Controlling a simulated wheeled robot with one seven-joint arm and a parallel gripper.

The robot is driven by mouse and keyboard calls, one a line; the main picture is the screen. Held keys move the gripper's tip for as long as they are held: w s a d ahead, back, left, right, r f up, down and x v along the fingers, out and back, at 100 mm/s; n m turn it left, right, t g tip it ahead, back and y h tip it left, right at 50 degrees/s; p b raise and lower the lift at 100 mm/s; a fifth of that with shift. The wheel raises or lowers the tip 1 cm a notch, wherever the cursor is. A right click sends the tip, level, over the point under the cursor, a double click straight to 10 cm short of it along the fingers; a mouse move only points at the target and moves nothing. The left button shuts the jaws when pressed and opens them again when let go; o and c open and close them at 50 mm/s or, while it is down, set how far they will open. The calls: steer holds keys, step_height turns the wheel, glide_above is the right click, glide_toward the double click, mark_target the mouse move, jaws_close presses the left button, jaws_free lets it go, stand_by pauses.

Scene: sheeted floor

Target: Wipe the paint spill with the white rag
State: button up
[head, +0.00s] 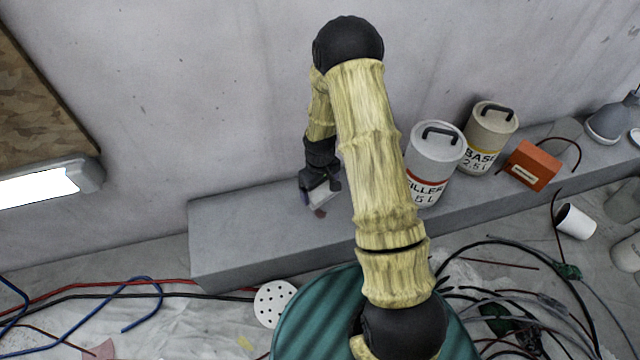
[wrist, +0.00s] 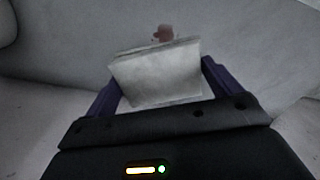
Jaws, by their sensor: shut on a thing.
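My gripper (wrist: 155,80) is shut on the white rag (wrist: 158,76), a pale folded block between its two purple fingers in the wrist view. In the head view my gripper (head: 315,200) is over the left part of the grey ledge, and the rag (head: 325,198) shows as a small pale patch there. The paint spill (wrist: 163,34) is a small dark red spot on the grey surface just past the rag's far edge. It also shows as a small reddish spot (head: 320,212) at the rag in the head view. I cannot tell whether the rag touches the surface.
On the grey ledge (head: 230,240), right of my arm, stand a FILLER can (head: 433,160), a BASE can (head: 490,135), an orange box (head: 533,165) and a grey lamp (head: 610,120). Cables and a white cup (head: 575,222) lie on the floor. The ledge's left end is clear.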

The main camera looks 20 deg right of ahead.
stand_by(0.4)
step_height(320, 180, up, 65)
steer(key=m+p, duration=0.5)
steer(key=p, duration=6.1)
steer(key=shift+s+p, duration=0.3)
steer(key=shift+s, duration=0.15)
steer(key=shift+d+r, duration=0.1)
steer(key=shift+d, duration=0.1)
